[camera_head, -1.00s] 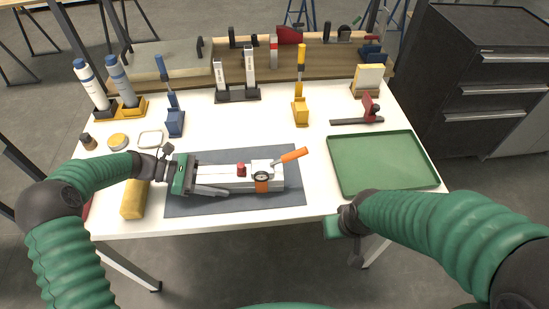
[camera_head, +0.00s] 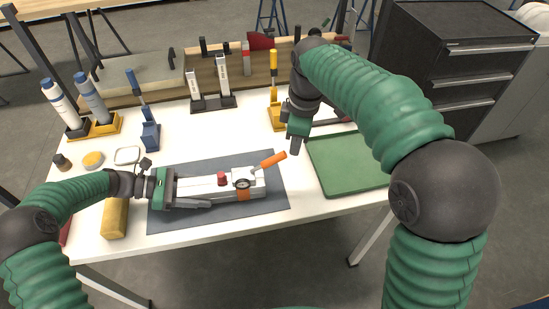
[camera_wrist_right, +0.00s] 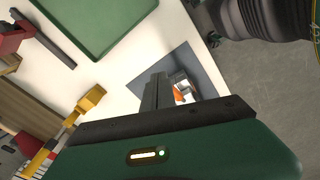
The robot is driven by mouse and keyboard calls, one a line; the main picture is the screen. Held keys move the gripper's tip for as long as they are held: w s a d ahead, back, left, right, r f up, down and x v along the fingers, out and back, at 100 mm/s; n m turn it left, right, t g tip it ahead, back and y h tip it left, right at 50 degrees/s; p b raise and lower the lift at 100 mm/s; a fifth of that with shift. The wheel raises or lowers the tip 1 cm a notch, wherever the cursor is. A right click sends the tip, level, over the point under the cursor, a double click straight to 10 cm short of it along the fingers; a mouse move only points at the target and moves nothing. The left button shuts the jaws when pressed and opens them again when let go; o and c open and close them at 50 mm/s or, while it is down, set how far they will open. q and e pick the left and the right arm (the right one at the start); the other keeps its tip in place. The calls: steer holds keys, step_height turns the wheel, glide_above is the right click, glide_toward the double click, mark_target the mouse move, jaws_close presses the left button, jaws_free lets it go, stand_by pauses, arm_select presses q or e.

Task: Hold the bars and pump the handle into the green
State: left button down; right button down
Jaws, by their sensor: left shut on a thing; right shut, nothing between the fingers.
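The white pump device (camera_head: 215,186) lies on a dark grey mat (camera_head: 180,222). It has a red knob (camera_head: 222,179), a round gauge (camera_head: 242,184) and an orange handle (camera_head: 270,160) pointing up to the right. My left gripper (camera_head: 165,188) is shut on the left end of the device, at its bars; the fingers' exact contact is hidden. My right gripper (camera_head: 297,146) is shut and empty, raised above the table, right of and beyond the orange handle. In the right wrist view, its fingers (camera_wrist_right: 157,92) are together, with the orange handle (camera_wrist_right: 178,95) partly hidden behind them.
A green tray (camera_head: 345,184) lies right of the mat, partly behind my right arm. A yellow block (camera_head: 115,218) lies left of the mat. Blue and yellow tool holders, bottles and upright bars (camera_head: 222,78) stand along the back. A dark cabinet (camera_head: 450,70) stands beyond the table.

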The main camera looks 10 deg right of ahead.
mark_target(278, 154)
steer(key=a+r+n, duration=0.2)
steer(key=r, duration=0.1)
steer(key=w+a+r+n, duration=0.1)
steer(key=a+n, duration=0.1)
steer(key=shift+w+r+g+y, duration=0.1)
steer(key=shift+r+g+y, duration=0.2)
steer(key=shift+r+g, duration=0.1)
steer(key=shift+f, duration=0.15)
